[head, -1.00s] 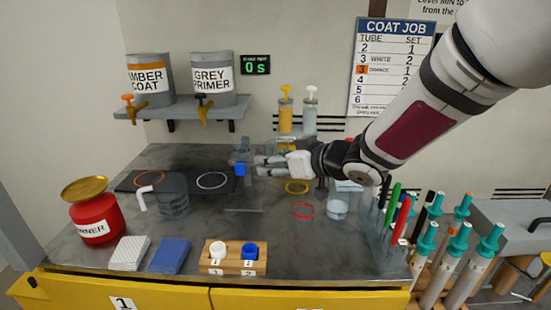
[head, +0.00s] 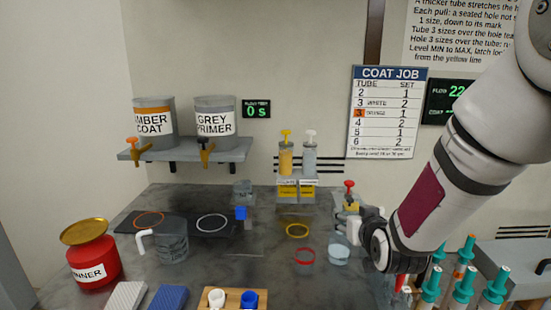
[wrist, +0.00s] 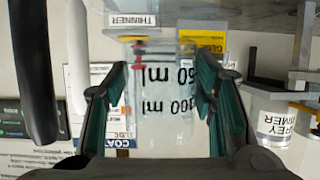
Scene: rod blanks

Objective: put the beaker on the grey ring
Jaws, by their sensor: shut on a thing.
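My gripper (head: 353,229) is at the right of the counter in the head view. In the wrist view its teal fingers (wrist: 160,82) are shut on the clear beaker (wrist: 165,126), one on each side. The beaker's "50 ml" and "100 ml" marks appear upside down in that view.
An orange ring (head: 149,213) shares the mat. A grey jug with a white handle (head: 172,242) stands in front. A blue-fronted fixture (head: 241,213) is right of the mat.

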